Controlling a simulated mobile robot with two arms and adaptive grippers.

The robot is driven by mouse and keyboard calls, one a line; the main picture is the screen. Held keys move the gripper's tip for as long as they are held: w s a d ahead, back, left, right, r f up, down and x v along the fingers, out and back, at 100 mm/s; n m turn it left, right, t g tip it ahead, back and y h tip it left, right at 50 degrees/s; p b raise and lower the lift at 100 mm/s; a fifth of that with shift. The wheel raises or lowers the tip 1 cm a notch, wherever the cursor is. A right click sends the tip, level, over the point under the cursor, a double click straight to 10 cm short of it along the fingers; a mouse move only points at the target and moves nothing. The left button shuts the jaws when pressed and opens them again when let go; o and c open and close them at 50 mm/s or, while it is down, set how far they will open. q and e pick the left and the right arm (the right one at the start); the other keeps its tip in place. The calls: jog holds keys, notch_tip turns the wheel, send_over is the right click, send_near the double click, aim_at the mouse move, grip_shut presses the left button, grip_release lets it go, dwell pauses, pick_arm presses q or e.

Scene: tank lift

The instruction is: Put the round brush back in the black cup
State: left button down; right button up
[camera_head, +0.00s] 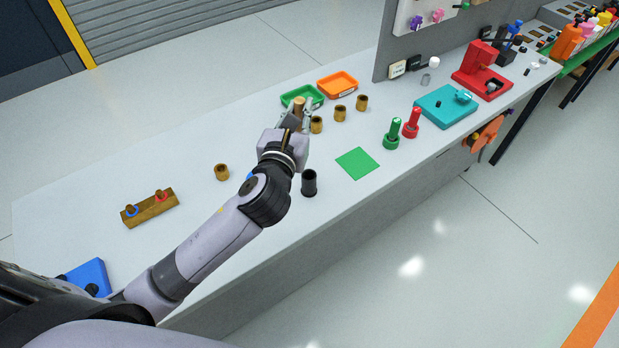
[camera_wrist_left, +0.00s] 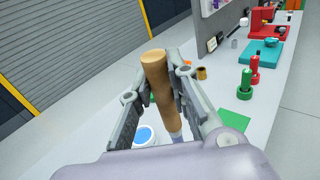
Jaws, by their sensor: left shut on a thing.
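My left gripper (camera_head: 298,116) is shut on a brush with a light wooden handle (camera_wrist_left: 163,82), held above the workbench. The handle's rounded end points up in the left wrist view, and a pale part (camera_wrist_left: 176,137) shows at its lower end. The bristles are hidden behind the gripper. The black cup (camera_head: 309,184) stands upright on the bench near its front edge, below and slightly right of the gripper in the head view. I cannot see into it clearly. The black cup is not visible in the left wrist view. My right gripper is not in view.
Several brown cups (camera_head: 340,113) stand beyond the gripper, near green (camera_head: 288,98) and orange trays (camera_head: 338,85). A round white-and-blue thing (camera_wrist_left: 146,135) sits below the gripper.

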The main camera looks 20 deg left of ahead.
pick_arm(q)
jog(key=shift+w+d+r+p, duration=0.15)
jog(key=shift+w+r, duration=0.2)
jog(key=shift+r, duration=0.1)
jog(key=shift+w+d+r+p, duration=0.1)
jog(key=shift+w+r+p, duration=0.05)
jog(key=shift+w+r, duration=0.25)
notch_tip(320, 180, down, 20)
jog(key=w+b, duration=0.1)
jog(key=b, duration=0.2)
jog(key=shift+d+g+h, duration=0.3)
jog(key=shift+d, duration=0.05)
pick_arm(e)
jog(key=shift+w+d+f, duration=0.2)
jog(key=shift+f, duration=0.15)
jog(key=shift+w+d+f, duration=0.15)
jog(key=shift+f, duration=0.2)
pick_arm(q)
jog(key=shift+f, duration=0.1)
jog(key=c, duration=1.5)
grip_release()
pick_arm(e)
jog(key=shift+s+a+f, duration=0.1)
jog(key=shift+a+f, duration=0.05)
